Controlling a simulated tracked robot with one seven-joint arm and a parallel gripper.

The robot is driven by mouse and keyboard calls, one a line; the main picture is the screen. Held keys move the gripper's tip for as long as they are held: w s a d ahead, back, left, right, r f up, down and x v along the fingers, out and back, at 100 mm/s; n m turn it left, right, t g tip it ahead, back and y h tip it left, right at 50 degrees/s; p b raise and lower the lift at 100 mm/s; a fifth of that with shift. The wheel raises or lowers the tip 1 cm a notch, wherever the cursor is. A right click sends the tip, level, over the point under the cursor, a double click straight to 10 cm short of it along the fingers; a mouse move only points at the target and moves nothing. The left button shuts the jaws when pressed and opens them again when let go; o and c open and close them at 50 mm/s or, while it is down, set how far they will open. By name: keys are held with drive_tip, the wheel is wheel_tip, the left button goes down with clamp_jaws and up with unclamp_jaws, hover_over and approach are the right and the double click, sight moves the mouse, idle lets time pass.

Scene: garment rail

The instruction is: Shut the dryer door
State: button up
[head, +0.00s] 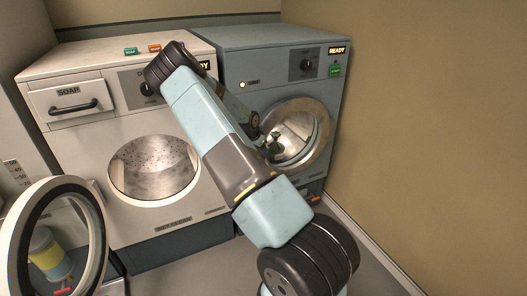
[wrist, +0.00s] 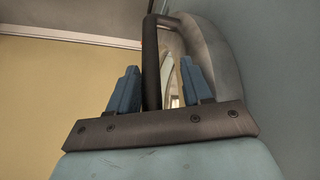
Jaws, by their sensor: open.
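The blue-grey dryer (head: 262,68) stands at the back right. Its round door (head: 318,112), a metal ring around glass, is in front of its lower half; I cannot tell how far it stands off the body. In the wrist view my gripper (wrist: 158,78) is open, with one blue finger on each side of a dark upright handle bar (wrist: 151,52). The bar joins a curved grey rim (wrist: 215,62) at right. I cannot tell whether either finger touches the bar.
A white washer (head: 85,140) with a soap drawer (head: 72,104) stands left of the dryer. Another round door (head: 96,237) stands open at the lower left. A tan wall (head: 430,120) rises close on the dryer's right. Some floor (head: 205,270) is clear in front.

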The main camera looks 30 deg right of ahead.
drive_tip(key=v, duration=1.3)
drive_tip(key=shift+d+r, duration=0.1)
drive_tip(key=s+a+r+n+t+y, duration=0.1)
drive_tip(key=s+a+r+n+y, duration=0.25)
drive_tip(key=s+a+r, duration=0.7)
drive_tip(key=s+a+r+n+t+y, duration=0.1)
drive_tip(key=s+a+r+n+y, duration=0.25)
drive_tip(key=s+a+r, duration=0.7)
drive_tip(key=s+a+r+n+h, duration=0.1)
drive_tip(key=s+r+n, duration=0.1)
drive_tip(key=s, duration=0.4)
drive_tip(key=s+a+r+n+t, duration=0.1)
drive_tip(key=s+a+r+n, duration=0.1)
drive_tip(key=s+r, duration=0.2)
drive_tip(key=s+a+r+n+t+h, duration=0.1)
drive_tip(key=s+a+r+n, duration=0.1)
drive_tip(key=s, duration=0.7)
drive_tip(key=shift+r+n+h, duration=0.3)
drive_tip(key=shift+r+n, duration=0.3)
drive_tip(key=shift+r, duration=0.25)
